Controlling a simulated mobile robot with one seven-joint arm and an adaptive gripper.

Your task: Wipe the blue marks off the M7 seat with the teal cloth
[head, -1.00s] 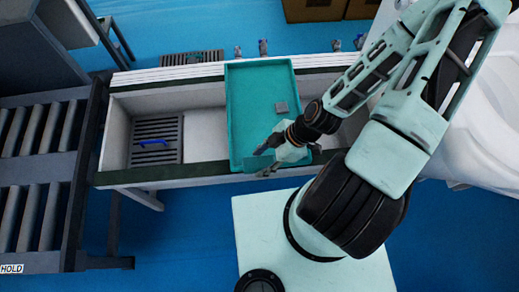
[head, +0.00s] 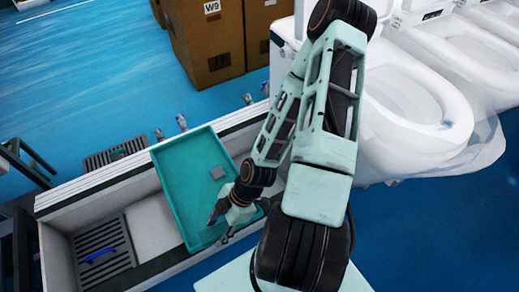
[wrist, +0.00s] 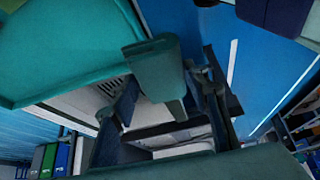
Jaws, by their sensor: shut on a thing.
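My gripper (head: 224,218) hangs over the near end of the teal tray in the head view. In the wrist view its fingers (wrist: 165,108) are shut on a dull teal piece (wrist: 158,68), which looks like the teal cloth. The held cloth is hard to make out in the head view. White toilets with open seats (head: 405,95) stand in a row at the right, away from my gripper. My arm hides part of the nearest toilet.
The teal tray (head: 172,185) lies across a white trough (head: 150,222), with a small grey square (head: 217,172) in it. A blue-handled thing (head: 100,256) lies on the trough's grate. Cardboard boxes (head: 208,45) stand behind. Blue floor is open at lower right.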

